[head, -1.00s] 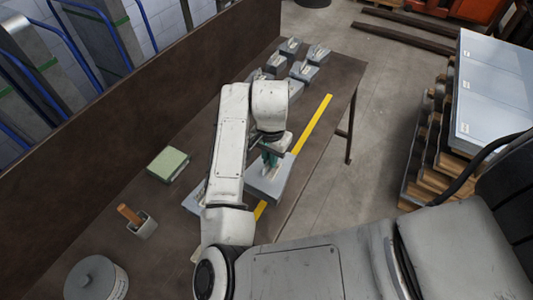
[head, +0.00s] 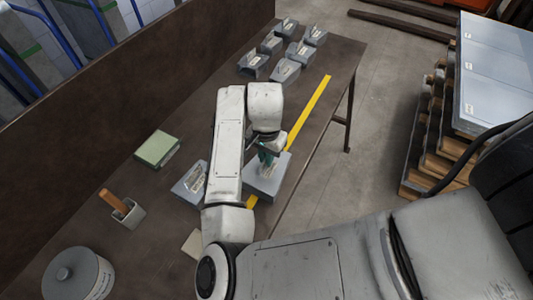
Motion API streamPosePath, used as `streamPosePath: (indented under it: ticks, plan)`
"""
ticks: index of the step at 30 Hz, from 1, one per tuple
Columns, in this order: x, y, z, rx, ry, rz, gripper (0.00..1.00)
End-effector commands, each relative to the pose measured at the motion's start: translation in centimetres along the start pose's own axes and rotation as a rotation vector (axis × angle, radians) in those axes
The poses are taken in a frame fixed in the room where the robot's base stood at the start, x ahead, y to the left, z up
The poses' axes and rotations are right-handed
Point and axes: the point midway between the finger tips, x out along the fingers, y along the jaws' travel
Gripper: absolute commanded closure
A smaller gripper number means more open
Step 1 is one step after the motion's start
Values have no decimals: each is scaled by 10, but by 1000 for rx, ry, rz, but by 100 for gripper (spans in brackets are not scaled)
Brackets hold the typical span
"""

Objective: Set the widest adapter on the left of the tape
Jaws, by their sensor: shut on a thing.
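My gripper (head: 268,158) is shut on a grey adapter (head: 262,188), a box-like sheet-metal piece with a pale label. The held adapter covers part of the yellow tape (head: 308,110), which runs along the bench; I cannot tell whether it touches the bench. A second grey adapter (head: 188,184) lies left of the tape, partly behind my arm. Several more adapters stand at the far end: one at the back (head: 287,27), one at the right (head: 314,37), one at the left (head: 253,66) and one nearest (head: 285,72). Which is widest is hard to tell.
A back wall (head: 130,80) borders the left. Pallets with sheets (head: 490,85) stand right. Bench between tape and green box is partly clear.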

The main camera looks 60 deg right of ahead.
Motion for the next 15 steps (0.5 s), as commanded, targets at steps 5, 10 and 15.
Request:
streamPosePath:
  ticks: [5, 10, 15]
  plan:
    - [0, 0, 0, 0, 0, 0, 100]
    - [0, 0, 0, 0, 0, -1, 100]
    - [0, 0, 0, 0, 0, -1, 83]
